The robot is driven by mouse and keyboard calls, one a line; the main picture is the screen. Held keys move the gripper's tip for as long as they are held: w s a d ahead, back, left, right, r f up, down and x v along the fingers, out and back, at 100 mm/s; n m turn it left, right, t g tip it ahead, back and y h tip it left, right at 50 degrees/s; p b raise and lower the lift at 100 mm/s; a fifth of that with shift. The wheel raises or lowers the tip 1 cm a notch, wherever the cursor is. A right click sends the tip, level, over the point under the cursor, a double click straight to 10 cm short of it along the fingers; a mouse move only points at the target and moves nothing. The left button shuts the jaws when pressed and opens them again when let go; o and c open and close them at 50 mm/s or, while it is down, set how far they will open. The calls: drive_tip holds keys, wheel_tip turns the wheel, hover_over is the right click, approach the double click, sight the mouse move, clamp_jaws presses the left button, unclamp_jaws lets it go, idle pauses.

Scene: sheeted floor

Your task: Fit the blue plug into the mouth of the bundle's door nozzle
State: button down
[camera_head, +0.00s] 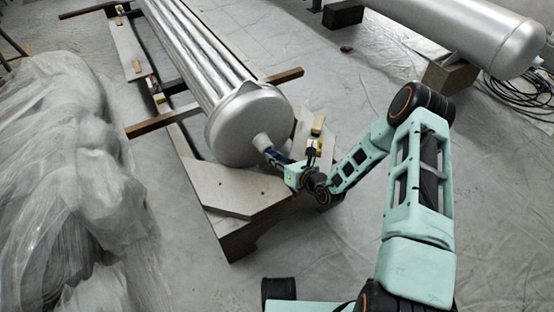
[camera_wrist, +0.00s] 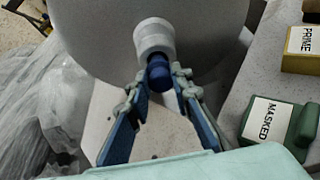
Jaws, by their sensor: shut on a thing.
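The silver bundle (camera_head: 200,50) lies lengthwise, its round end door (camera_head: 232,133) facing my arm. A pale, short nozzle (camera_head: 262,142) sticks out of the door; it shows large in the wrist view (camera_wrist: 153,36). The blue plug (camera_wrist: 158,80) is between the fingertips of my gripper (camera_wrist: 161,76), which is shut on it. The plug's far end meets the nozzle's mouth, roughly in line with it; how deep it sits, I cannot tell. In the head view my gripper (camera_head: 277,157) is right in front of the nozzle, and the plug is hardly discernible.
A yellow block marked PRIME (camera_wrist: 302,44) and a green one marked MASKED (camera_wrist: 275,120) stand on a grey plate right of the nozzle. Clear plastic sheeting (camera_head: 70,190) heaps at the left. A silver vessel (camera_head: 460,30) lies at the back right. Sheeted floor between is mostly clear.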

drive_tip(key=shift+w+a, duration=0.45)
drive_tip(key=shift+w, duration=0.2)
drive_tip(key=c, duration=1.7)
unclamp_jaws()
drive_tip(key=shift+o, duration=0.2)
drive_tip(key=shift+s+d, duration=0.1)
